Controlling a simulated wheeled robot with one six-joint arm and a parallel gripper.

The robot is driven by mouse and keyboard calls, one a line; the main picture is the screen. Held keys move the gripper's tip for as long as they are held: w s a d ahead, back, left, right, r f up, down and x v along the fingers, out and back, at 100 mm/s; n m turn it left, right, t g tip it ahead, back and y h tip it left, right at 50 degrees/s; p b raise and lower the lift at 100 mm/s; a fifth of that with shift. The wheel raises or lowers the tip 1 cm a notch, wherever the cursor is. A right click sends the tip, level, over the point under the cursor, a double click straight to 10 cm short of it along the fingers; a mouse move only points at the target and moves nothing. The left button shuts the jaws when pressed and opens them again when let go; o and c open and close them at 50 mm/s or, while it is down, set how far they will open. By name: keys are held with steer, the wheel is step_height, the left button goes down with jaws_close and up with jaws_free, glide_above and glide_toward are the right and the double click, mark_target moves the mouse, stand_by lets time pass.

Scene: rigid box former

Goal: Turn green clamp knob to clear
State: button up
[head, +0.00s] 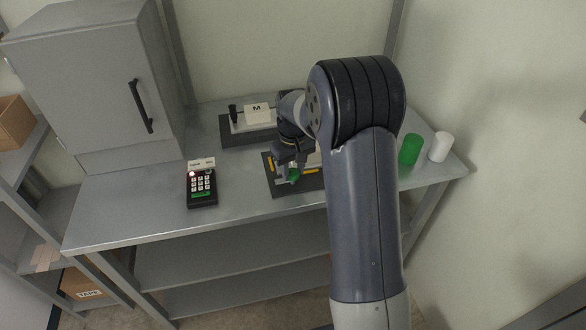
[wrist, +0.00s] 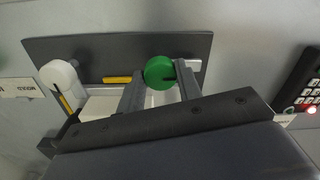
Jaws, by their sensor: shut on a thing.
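The green clamp knob (wrist: 159,73) is a round green disc with a dark slot mark, on a dark base plate (wrist: 100,50) in the wrist view. My gripper (wrist: 160,80) is shut on the knob, one finger on each side of it. In the head view the green knob (head: 294,175) shows just below my gripper (head: 291,168), partly hidden by it. A yellow mark (wrist: 118,79) lies left of the knob. A white knob (wrist: 60,76) sits at the plate's left end in the wrist view, with another yellow mark near it.
A black keypad (head: 201,188) stands left of the plate on the grey table (head: 130,205). A second fixture marked M (head: 257,112) is behind. Green (head: 410,149) and white (head: 440,146) cylinders stand at right. A grey cabinet (head: 95,75) stands at left.

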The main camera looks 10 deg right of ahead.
mark_target(293, 172)
steer(key=o, duration=1)
steer(key=shift+c, duration=0.2)
step_height(293, 172, up, 11)
steer(key=shift+f, duration=0.15)
step_height(293, 172, down, 11)
steer(key=shift+r, duration=0.1)
steer(key=shift+m, duration=0.3)
steer(key=shift+r, duration=0.15)
